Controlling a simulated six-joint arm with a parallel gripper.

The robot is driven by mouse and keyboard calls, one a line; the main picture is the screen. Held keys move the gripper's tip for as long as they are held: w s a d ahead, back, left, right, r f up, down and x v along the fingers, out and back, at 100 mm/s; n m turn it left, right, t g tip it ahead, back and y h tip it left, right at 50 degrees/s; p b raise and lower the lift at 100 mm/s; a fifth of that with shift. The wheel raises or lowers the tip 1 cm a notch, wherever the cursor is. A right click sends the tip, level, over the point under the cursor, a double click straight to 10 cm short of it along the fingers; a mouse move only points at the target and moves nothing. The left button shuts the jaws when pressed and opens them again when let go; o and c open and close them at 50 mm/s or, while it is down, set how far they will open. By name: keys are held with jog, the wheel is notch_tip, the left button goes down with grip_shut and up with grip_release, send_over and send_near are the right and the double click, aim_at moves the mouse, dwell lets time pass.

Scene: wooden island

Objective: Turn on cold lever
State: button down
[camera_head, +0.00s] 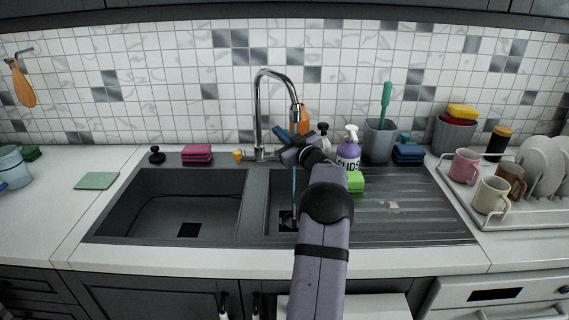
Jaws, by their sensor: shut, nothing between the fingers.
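The chrome faucet (257,115) rises behind the sink and arches over to the right. My gripper (281,136) is shut and empty, just right of the faucet's base. My arm comes up from the front and covers part of the view. The cold lever cannot be made out; the gripper and wrist hide the area right of the base. A thin blue vertical streak (294,188) shows below the spout over the right basin (279,222); it looks like running water.
The left basin (160,200) is empty. A purple soap bottle (348,157), a green sponge (355,182) and a grey cup (379,142) with a green brush stand close right of my wrist. A dish rack (520,212) with mugs and plates is far right.

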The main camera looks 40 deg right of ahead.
jog(key=s+a+f+n+g+h+b, duration=0.2)
jog(key=s+a+f+n+h+b, duration=0.2)
jog(key=s+a+f+n, duration=0.6)
jog(key=w+d+r+n+p, duration=0.1)
jog(key=w+d+p, duration=0.3)
jog(key=d, duration=0.3)
jog(key=shift+w+d+r+n+p, duration=0.2)
jog(key=shift+w+d+n+p, duration=0.15)
jog(key=shift+w, duration=0.5)
